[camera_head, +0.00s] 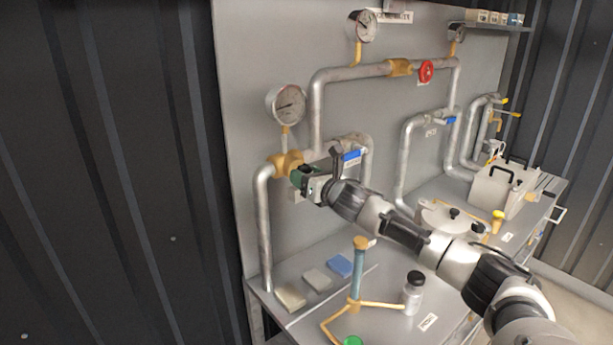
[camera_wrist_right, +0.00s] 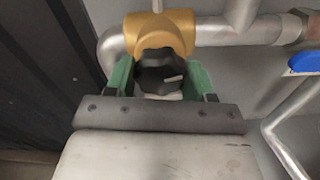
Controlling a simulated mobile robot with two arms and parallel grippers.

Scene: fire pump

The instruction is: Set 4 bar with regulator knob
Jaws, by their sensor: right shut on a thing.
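The regulator is a brass body (camera_head: 285,162) on the grey pipe at the left of the panel; it also shows at the top of the right wrist view (camera_wrist_right: 165,32). Its black knob (camera_wrist_right: 160,72) has a pale pointer mark aimed to the right. My right gripper (camera_head: 300,175) is at the regulator, and its green fingers (camera_wrist_right: 160,78) stand on both sides of the knob, shut on it. The knob is mostly hidden in the head view. A round gauge (camera_head: 287,104) sits above the regulator; its needle is too small to read. My left gripper is out of view.
A blue-handled valve (camera_head: 351,156) is just right of my right gripper. A red handwheel (camera_head: 426,71) and another gauge (camera_head: 364,26) are higher up.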

